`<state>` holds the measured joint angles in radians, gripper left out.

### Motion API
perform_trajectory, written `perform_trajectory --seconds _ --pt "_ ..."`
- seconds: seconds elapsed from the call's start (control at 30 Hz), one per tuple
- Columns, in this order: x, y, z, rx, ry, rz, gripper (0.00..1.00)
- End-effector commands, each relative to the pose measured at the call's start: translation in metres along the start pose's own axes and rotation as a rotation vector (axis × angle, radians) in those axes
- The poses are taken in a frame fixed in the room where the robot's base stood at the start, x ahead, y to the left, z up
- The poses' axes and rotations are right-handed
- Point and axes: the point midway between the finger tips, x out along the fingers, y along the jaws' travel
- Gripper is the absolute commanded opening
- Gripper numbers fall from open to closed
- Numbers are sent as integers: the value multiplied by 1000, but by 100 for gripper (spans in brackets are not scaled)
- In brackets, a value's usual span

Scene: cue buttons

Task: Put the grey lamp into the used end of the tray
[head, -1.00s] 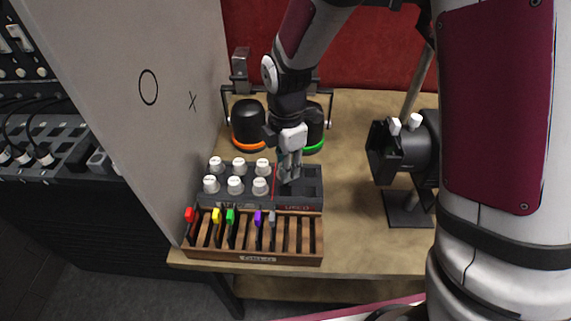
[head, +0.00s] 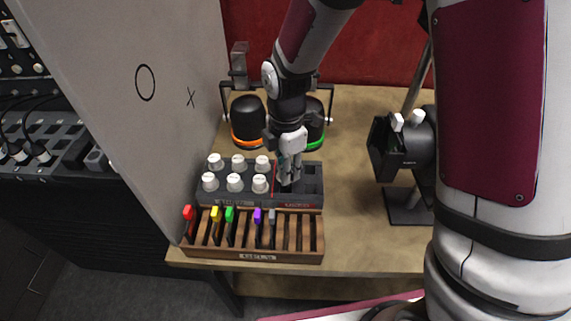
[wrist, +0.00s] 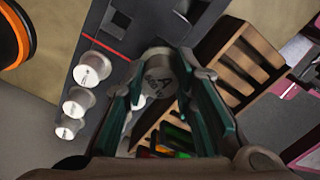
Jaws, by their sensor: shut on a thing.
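My gripper (head: 287,183) is over the tray's right end, just right of the red line. In the wrist view its fingers are shut on the grey lamp (wrist: 158,72), a round grey piece with a dark mark on its top. In the head view the fingers largely hide the lamp. The dark grey tray (head: 225,203) holds several white-topped lamps (head: 235,183) left of the red line. Its used end (head: 313,180), right of the line, has dark empty sockets beside the gripper. Whether the lamp touches a socket I cannot tell.
A wooden rack (head: 252,257) with coloured tabs stands directly in front of the tray. Two black lights with orange (head: 246,142) and green (head: 317,137) rims stand behind. A black device (head: 405,150) on a stand is at right. A grey panel (head: 135,120) rises at left.

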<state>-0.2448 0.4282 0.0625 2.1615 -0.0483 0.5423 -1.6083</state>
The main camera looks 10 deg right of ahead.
Motion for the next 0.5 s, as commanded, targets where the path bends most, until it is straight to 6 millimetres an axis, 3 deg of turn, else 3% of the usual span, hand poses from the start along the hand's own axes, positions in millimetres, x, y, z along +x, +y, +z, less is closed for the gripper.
perform_trajectory --seconds 0.5 --pt "15 0 0 0 0 -1 0"
